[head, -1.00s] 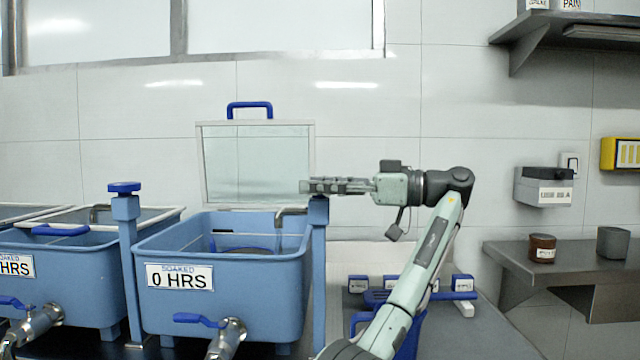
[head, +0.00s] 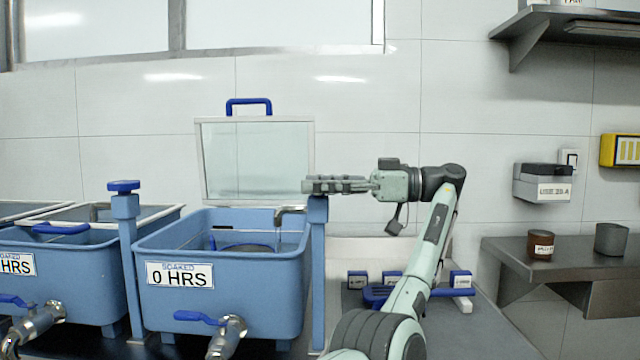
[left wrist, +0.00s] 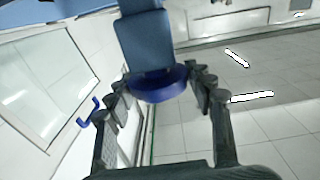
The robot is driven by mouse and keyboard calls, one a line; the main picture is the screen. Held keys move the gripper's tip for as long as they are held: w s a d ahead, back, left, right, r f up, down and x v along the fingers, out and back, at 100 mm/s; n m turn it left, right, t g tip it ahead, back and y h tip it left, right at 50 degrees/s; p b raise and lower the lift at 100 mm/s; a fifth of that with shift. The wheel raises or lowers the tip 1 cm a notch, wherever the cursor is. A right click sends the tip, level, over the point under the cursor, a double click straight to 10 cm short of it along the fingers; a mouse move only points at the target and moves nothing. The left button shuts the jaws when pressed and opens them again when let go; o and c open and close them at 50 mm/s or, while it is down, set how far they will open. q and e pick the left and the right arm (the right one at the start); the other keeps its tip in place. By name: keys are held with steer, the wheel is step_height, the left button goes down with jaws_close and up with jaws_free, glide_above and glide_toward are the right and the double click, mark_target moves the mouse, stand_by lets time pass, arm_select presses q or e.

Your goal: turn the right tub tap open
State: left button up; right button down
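The right tub's tap is a square blue post (head: 318,255) at that tub's right side, with a bent metal spout (head: 289,212) over the rim. Its round dark-blue knob (left wrist: 158,85) shows in the left wrist view. My left gripper (head: 318,186) is level at the post top in the head view and hides the knob there. In the left wrist view its fingers (left wrist: 160,82) flank the knob closely, one at each side. I cannot tell whether they press on it. My right gripper is not in view.
The right blue tub (head: 225,255), labelled 0 HRS, has a raised clear lid (head: 255,160) and a blue-levered drain valve (head: 228,335). A second tap post (head: 125,205) stands left. A shelf (head: 580,258) with two cups is at the right.

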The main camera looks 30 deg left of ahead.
arm_select(q)
steer(key=o, duration=0.4)
steer(key=shift+a, duration=0.1)
step_height(320, 180, up, 10)
steer(key=shift+r, duration=0.1)
stand_by(0.4)
